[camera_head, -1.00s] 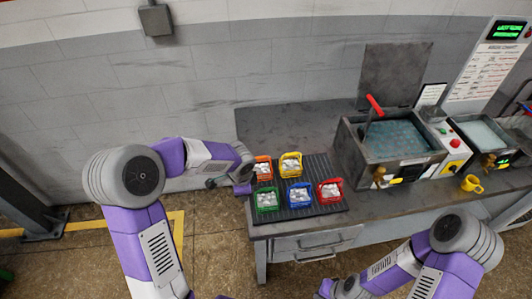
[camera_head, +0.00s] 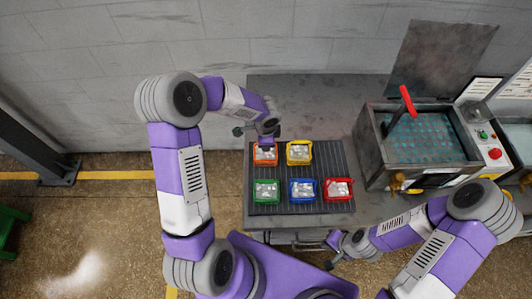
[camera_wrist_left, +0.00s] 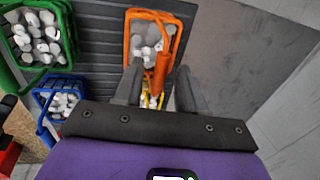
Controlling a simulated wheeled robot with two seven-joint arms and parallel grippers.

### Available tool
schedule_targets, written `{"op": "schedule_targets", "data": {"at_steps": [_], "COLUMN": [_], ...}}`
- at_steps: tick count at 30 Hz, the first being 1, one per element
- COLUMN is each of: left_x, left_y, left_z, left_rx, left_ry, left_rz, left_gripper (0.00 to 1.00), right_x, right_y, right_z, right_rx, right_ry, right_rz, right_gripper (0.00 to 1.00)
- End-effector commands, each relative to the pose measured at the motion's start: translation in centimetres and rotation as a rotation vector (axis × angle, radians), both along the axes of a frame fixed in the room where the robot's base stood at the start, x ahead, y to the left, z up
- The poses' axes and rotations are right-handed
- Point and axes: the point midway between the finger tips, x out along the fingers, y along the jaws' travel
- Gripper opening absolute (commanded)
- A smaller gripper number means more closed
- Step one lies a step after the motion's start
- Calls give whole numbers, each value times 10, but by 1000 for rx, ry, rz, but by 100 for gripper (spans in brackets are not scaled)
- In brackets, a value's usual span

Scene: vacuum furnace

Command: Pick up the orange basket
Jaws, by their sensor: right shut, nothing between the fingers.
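The orange basket (camera_head: 265,160) holds pale pieces and stands at the back left of a dark ribbed mat (camera_head: 325,170). My left gripper (camera_head: 267,143) is above its back edge in the head view. In the left wrist view the orange basket (camera_wrist_left: 151,14) is just beyond my left fingertips (camera_wrist_left: 158,72). The fingers are apart, and its orange handle shows between them; I cannot tell whether they touch it. My right gripper (camera_head: 336,252) is shut and empty in front of the bench.
A yellow basket (camera_head: 299,160) stands right of the orange one. Green (camera_head: 265,199), blue (camera_head: 302,198) and red (camera_head: 338,198) baskets form the front row. A tank with a red handle (camera_head: 407,100) stands to the right. The bench behind the mat is clear.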

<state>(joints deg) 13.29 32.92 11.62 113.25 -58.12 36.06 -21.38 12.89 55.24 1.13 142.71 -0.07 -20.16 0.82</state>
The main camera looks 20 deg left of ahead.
Motion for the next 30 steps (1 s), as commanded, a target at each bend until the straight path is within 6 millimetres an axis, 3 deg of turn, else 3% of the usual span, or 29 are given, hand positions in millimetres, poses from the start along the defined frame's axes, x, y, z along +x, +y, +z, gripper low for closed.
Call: {"op": "schedule_targets", "data": {"at_steps": [4,11,20,30], "left_x": [2,3,3,3], "left_y": [1,2,2,1], "left_z": [-15,-17,-16,-16], "left_rx": [0,-1,0,0], "left_ry": [1,-1,-1,-1], "left_rz": [0,1,1,0], "left_gripper": [40,40,0,0], "right_x": [0,0,0,0], "right_y": [0,0,0,0], "right_z": [-1,-1,-1,-1], "right_rx": [0,0,0,0], "right_ry": [0,0,0,0], "right_rz": [0,0,0,0], "right_gripper": [0,0,0,0]}}
